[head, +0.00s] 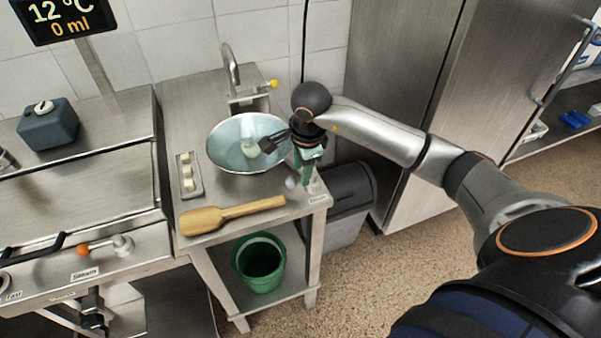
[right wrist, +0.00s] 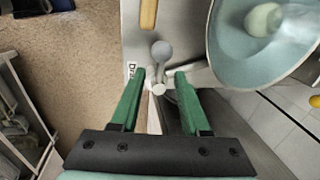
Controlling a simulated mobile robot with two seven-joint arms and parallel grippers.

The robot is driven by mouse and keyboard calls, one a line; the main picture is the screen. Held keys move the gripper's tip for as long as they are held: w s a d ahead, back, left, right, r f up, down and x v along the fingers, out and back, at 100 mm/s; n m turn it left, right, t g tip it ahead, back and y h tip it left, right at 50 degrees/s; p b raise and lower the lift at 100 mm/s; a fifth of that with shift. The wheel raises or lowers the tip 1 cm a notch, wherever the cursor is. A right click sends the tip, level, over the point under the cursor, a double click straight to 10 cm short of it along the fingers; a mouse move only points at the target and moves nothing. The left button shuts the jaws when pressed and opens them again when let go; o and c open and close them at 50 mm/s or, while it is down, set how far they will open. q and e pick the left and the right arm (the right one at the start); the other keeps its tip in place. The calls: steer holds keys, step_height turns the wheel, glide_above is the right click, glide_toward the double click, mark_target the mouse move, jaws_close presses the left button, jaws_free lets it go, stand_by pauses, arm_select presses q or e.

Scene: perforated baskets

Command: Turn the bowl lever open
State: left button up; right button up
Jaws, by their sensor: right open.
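The bowl lever has a grey ball knob (right wrist: 161,50) and a pale round end near the "Dra…" label, at the front edge of the bowl's table. In the head view the knob (head: 292,182) shows just left of my right gripper (head: 309,178). The wide bluish metal bowl (head: 225,150) sits behind it, with a whitish lump inside. In the right wrist view the green fingers of my right gripper (right wrist: 160,75) are apart, one on each side of the lever's pale end, with the knob beyond the tips. Contact cannot be told. My left gripper is out of view.
A wooden paddle (head: 232,214) lies along the table's front, left of the lever. A small tray (head: 188,188) with pale pieces lies left of the bowl. A green bucket (head: 260,262) stands on the shelf below. A grey bin (head: 347,200) stands right of the table.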

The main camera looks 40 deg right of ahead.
steer(key=shift+w+f, duration=0.15)
steer(key=shift+f, duration=0.6)
steer(key=shift+w+f, duration=0.1)
steer(key=shift+f, duration=0.6)
steer(key=shift+c, duration=0.3)
jaws_close()
